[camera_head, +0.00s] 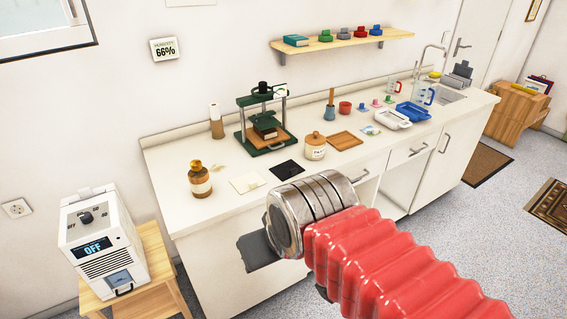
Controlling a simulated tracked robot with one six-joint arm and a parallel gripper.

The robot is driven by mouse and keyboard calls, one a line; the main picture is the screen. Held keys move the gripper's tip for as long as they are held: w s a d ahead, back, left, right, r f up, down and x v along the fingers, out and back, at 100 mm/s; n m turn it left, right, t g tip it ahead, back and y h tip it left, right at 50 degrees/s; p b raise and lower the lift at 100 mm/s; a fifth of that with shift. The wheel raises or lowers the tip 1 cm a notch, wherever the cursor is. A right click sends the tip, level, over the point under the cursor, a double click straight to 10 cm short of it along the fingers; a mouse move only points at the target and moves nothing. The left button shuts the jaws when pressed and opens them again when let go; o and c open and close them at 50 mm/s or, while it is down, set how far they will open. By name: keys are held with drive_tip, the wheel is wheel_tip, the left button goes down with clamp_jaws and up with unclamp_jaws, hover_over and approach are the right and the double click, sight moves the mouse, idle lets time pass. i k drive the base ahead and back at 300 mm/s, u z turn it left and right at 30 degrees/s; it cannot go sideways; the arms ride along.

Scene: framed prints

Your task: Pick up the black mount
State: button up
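A flat black square (287,170), which looks like the black mount, lies on the white counter (222,213) near its front edge. It is to the right of a cream-coloured flat sheet (248,183) and to the left of a lidded jar (315,147). My gripper (261,252) shows as a dark grey piece beyond the metal wrist at the end of my red-sleeved arm. It appears in front of the counter's cabinet face, below the black square in the picture and apart from it. Its fingers are mostly hidden by the wrist, so their opening does not show.
A green press (262,118) stands behind the black square, and a brown bottle (200,180) stands to the left. A wooden board (344,140), trays and cups line the counter to the right. A white device (100,245) sits on a wooden stand at lower left.

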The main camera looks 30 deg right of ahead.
sight(286, 170)
drive_tip(key=z, duration=0.05)
drive_tip(key=i, duration=0.85)
drive_tip(key=z, duration=0.1)
